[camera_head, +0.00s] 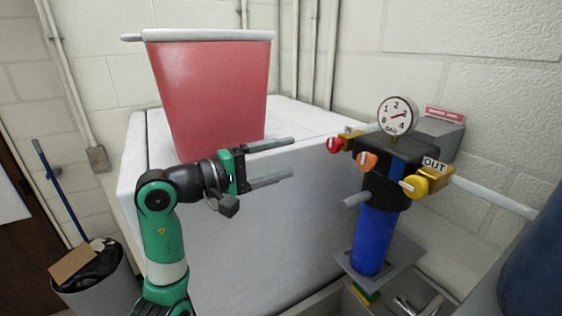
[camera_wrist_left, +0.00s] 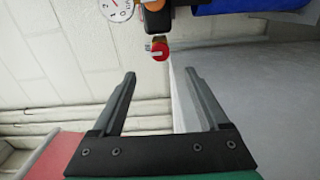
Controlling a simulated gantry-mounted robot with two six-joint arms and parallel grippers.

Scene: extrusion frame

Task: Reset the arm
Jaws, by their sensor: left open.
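My left gripper (camera_head: 293,158) is open and empty, with its fingers pointing right. It hangs in front of the white box-shaped block, a little left of the filter assembly, touching nothing that I can see. In the left wrist view the two spread fingers (camera_wrist_left: 160,80) show with nothing between them. The red knob (camera_head: 334,145) of the filter assembly is to the right of the fingertips. It also shows beyond the fingers in the left wrist view (camera_wrist_left: 160,50). My right gripper is not in view.
A red bin (camera_head: 210,95) stands on the white block (camera_head: 250,240) behind my arm. The blue filter housing (camera_head: 373,238) carries a dial gauge (camera_head: 397,116), an orange knob (camera_head: 367,161) and a yellow valve (camera_head: 416,187). A trash can (camera_head: 100,285) stands lower left.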

